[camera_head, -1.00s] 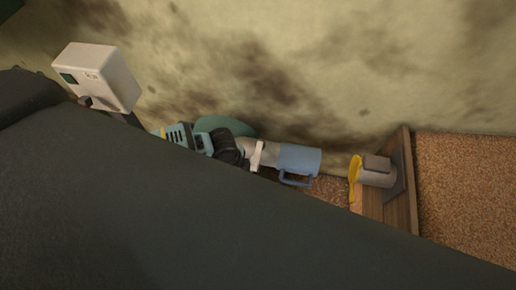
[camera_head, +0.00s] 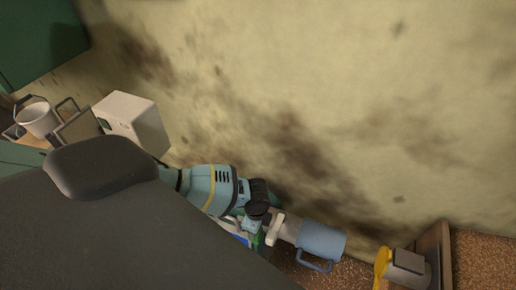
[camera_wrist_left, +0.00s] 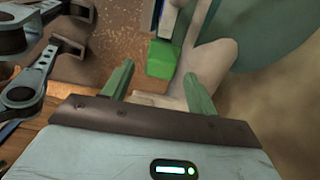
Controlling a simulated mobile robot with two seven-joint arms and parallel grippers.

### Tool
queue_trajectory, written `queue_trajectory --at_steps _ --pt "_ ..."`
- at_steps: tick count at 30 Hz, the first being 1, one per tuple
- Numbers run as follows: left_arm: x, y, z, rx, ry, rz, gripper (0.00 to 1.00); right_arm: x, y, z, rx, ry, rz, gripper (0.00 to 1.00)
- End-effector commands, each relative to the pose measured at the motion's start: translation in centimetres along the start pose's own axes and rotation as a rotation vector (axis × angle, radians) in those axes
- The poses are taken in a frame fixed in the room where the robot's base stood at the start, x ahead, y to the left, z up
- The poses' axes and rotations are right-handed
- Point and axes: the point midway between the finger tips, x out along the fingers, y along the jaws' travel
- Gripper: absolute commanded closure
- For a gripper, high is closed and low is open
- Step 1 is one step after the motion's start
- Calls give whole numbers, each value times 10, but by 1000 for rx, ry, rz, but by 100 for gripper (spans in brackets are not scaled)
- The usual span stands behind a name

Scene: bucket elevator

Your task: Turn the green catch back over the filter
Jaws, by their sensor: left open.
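In the left wrist view a bright green block, which looks like the green catch (camera_wrist_left: 161,59), shows just beyond and between the fingertips of my left gripper (camera_wrist_left: 158,75). The gripper is open with its two green fingers apart; I cannot tell whether either touches the catch. A narrow blue and white piece (camera_wrist_left: 168,18), perhaps the filter, stands right above the catch at the picture's top. A beige rounded body (camera_wrist_left: 207,68) is behind the right finger. In the head view my left arm and a large dark shape hide most of this spot.
A blue cylinder with a handle (camera_head: 322,241) and a grey spout with a yellow flap (camera_head: 405,267) stand at lower right. A white box (camera_head: 133,120) and a pail (camera_head: 38,118) are at left.

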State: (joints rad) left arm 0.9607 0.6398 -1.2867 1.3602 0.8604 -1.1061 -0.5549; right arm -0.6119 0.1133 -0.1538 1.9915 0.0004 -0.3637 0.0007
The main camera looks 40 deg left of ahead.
Motion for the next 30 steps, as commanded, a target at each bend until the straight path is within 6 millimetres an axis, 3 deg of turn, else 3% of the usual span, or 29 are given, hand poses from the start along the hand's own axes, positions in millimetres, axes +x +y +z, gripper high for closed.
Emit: queue_trajectory --at_steps 6,16,26,30 --pt "20 0 0 1 0 1 42 4 0 -1 0 5 0 63" --pt "22 -1 0 0 1 -2 43 7 0 -11 3 24 1 63" --pt "21 -1 0 0 1 -1 86 5 -1 -5 5 12 0 63" --pt "21 -1 0 -4 0 -1 86 4 -1 -3 6 7 0 63"
